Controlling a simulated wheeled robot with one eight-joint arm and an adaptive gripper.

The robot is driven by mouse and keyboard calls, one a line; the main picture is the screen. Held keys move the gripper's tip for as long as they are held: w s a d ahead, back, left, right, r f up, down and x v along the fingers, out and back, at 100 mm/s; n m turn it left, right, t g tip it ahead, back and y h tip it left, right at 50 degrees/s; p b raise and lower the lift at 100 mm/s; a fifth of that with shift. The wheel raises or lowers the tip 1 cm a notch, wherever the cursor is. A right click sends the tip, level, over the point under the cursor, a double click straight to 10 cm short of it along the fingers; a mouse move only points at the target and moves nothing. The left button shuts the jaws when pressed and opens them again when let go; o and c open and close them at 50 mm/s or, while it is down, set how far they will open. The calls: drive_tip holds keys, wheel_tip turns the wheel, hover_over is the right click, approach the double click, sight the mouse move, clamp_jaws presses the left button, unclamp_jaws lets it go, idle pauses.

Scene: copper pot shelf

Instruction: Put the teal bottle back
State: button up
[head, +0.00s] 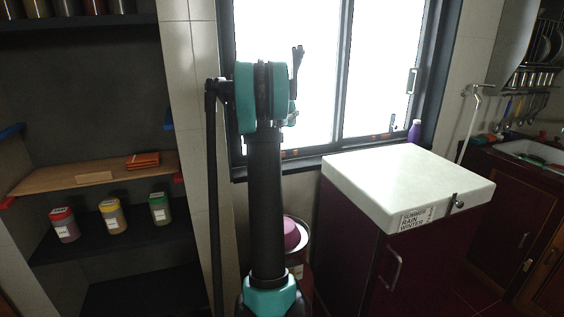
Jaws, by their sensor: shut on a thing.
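My arm (265,190) stands upright in the middle of the head view, in front of the window. Its teal and black joints (246,97) hide what lies behind them. I cannot make out my gripper or its fingertips. I see no bottle that I can tell is the teal one. A small purple bottle (415,131) stands at the right end of the window sill. A jar with a green lid (159,208) stands on the lower shelf at left, beside a yellow-lidded jar (112,216) and a red-lidded jar (64,225).
A dark red cabinet with a white top (410,185) stands at right; its top is bare. A wooden shelf board (90,180) at left bears an orange stack (142,160). A pink round thing (292,234) is partly hidden behind my arm. A sink counter (530,165) stands far right.

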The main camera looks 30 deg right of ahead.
wheel_tip(320, 180, down, 20)
drive_tip(key=shift+w+r, duration=0.1)
drive_tip(key=shift+w, duration=0.05)
idle(0.4)
drive_tip(key=o, duration=1.2)
drive_tip(key=shift+a, duration=0.15)
drive_tip(key=v, duration=1.1)
drive_tip(key=shift+s+a, duration=0.3)
drive_tip(key=shift+s, duration=0.15)
